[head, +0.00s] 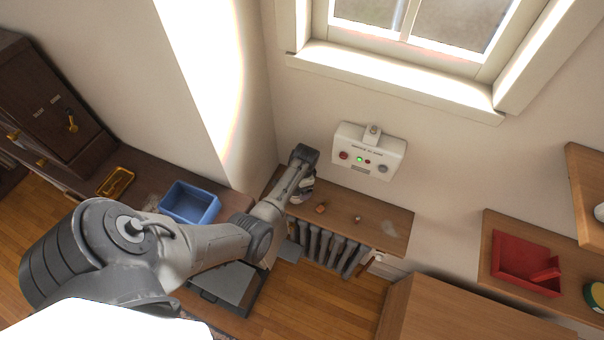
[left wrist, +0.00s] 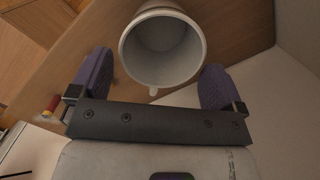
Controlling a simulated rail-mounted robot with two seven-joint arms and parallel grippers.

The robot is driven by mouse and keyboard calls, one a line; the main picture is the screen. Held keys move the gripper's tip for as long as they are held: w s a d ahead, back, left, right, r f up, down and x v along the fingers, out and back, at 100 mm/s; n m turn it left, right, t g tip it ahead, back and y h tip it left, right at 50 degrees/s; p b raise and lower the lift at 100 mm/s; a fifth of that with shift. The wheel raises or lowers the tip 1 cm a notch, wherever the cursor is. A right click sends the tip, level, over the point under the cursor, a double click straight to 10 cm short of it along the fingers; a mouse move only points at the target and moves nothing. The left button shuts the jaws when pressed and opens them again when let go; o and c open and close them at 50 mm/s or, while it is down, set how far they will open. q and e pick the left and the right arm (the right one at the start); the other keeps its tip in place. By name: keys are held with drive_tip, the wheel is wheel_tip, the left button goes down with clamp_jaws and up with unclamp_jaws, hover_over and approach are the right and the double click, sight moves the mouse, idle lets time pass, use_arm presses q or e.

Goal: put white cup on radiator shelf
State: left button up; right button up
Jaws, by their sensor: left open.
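The white cup (left wrist: 162,52) is in the left wrist view, its open mouth facing the camera and a small handle at the near side. It lies between the two spread fingers of my left gripper (left wrist: 157,66), with gaps visible beside it. Behind it is a brown wooden surface. In the head view my left gripper (head: 303,192) is at the left end of the wooden radiator shelf (head: 385,222). There the cup cannot be told apart from the gripper. My right gripper is not in view.
On the shelf are a small orange-brown item (head: 320,208) and a tiny item (head: 357,218). The radiator (head: 325,248) is below; a white alarm box (head: 370,152) is on the wall above. A blue bin (head: 189,203) stands left, a red tray (head: 522,262) right.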

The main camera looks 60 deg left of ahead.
use_arm(q)
wheel_tip(320, 180, up, 9)
drive_tip(key=w, duration=0.1)
idle(0.3)
drive_tip(key=shift+d, duration=0.1)
